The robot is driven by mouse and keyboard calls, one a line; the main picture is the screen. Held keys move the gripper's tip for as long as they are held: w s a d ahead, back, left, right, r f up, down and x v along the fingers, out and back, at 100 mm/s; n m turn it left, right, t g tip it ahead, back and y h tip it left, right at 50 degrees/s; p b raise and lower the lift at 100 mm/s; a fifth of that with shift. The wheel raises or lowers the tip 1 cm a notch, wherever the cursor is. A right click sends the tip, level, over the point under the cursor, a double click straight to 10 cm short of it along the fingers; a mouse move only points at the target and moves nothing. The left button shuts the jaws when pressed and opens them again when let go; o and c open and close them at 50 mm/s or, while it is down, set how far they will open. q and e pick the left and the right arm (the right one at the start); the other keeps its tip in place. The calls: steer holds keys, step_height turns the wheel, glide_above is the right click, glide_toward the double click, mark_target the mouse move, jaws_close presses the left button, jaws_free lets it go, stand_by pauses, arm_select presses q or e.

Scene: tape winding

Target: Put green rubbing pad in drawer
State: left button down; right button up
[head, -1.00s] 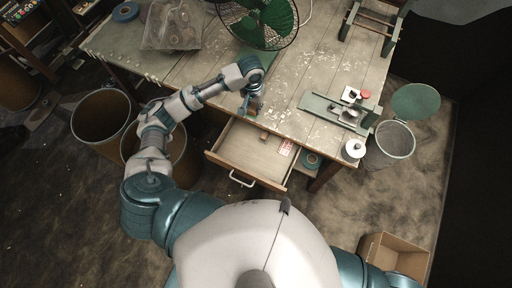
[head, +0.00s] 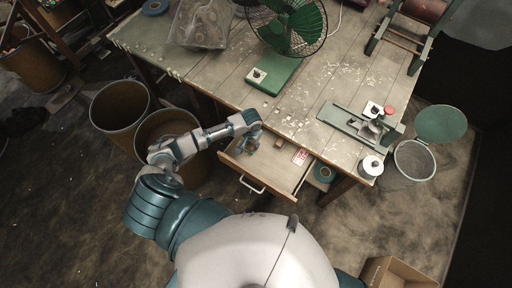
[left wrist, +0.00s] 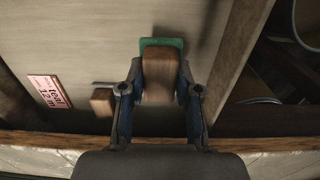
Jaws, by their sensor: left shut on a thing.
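The green rubbing pad (left wrist: 162,75) has a brown wooden grip and a green edge; in the left wrist view it sits between my fingers. My left gripper (head: 252,143) is shut on it, over the left inner part of the drawer (head: 280,175). The gripper also shows in the left wrist view (left wrist: 159,100), with the pad over the pale drawer floor (left wrist: 90,45). The drawer is pulled out from the table. I cannot tell whether the pad touches its floor. My right gripper is out of view.
Inside the drawer lie a small wooden block (left wrist: 103,101) and a red-and-white label (left wrist: 49,91). The worn table (head: 235,88) carries a green fan (head: 285,25) and a metal fixture (head: 350,122). Bins (head: 121,106) stand left.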

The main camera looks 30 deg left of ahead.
mark_target(252, 148)
arm_select(q)
step_height(252, 148, down, 4)
steer(key=shift+f+b, duration=0.1)
steer(key=shift+b, duration=0.2)
steer(key=c, duration=0.8)
jaws_free()
step_height(252, 148, up, 12)
steer(key=shift+r+p, duration=0.15)
steer(key=shift+p, duration=0.65)
steer(key=shift+s, duration=0.1)
